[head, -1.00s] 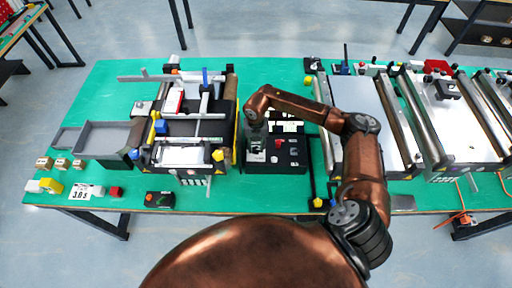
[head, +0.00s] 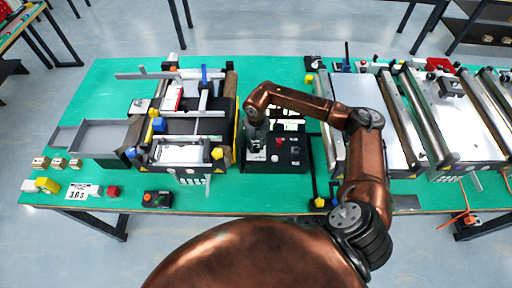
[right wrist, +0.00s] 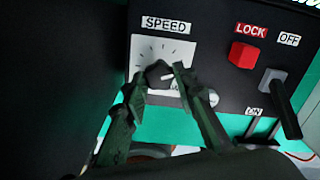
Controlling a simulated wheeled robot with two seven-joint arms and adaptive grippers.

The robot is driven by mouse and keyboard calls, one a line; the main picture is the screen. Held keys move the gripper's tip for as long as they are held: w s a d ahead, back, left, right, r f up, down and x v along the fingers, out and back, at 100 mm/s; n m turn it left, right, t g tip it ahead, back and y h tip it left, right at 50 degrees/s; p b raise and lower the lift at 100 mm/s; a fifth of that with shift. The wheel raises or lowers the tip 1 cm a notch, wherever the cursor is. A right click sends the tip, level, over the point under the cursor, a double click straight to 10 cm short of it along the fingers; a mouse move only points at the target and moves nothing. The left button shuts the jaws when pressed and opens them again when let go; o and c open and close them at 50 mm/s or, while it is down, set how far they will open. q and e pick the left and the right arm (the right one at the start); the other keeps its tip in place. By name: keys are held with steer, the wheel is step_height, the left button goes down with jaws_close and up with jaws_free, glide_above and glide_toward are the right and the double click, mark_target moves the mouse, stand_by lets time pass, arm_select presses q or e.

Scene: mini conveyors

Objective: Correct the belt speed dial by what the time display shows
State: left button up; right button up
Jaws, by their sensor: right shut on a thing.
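The black control box (head: 285,160) stands mid-table, partly hidden by my right arm. In the right wrist view its face (right wrist: 205,50) has a SPEED label above a white dial plate (right wrist: 178,48) with tick marks. My right gripper (right wrist: 158,76) is shut on the dial knob (right wrist: 157,73), whose pointer is mostly hidden between the fingertips. In the head view my right gripper (head: 256,145) is over the box's left part. A white card with dark digits (head: 79,191) lies at the table's front left; the digits are too small to read surely. My left gripper is not in view.
Beside the dial are a red LOCK button (right wrist: 243,55) and a grey lever switch (right wrist: 273,82) between OFF and ON labels. A small conveyor (head: 190,125) stands left of the box, larger roller conveyors (head: 375,110) right. A grey tray (head: 103,137) is at left.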

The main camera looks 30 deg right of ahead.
mark_target(257, 148)
steer(key=n+b, duration=0.2)
steer(key=n, duration=0.2)
steer(key=shift+n+b, duration=0.3)
steer(key=shift+n, duration=0.1)
stand_by(0.5)
steer(key=o, duration=1.2)
steer(key=shift+c, duration=0.2)
steer(key=shift+r, duration=0.15)
step_height(257, 148, up, 12)
steer(key=shift+f, duration=0.25)
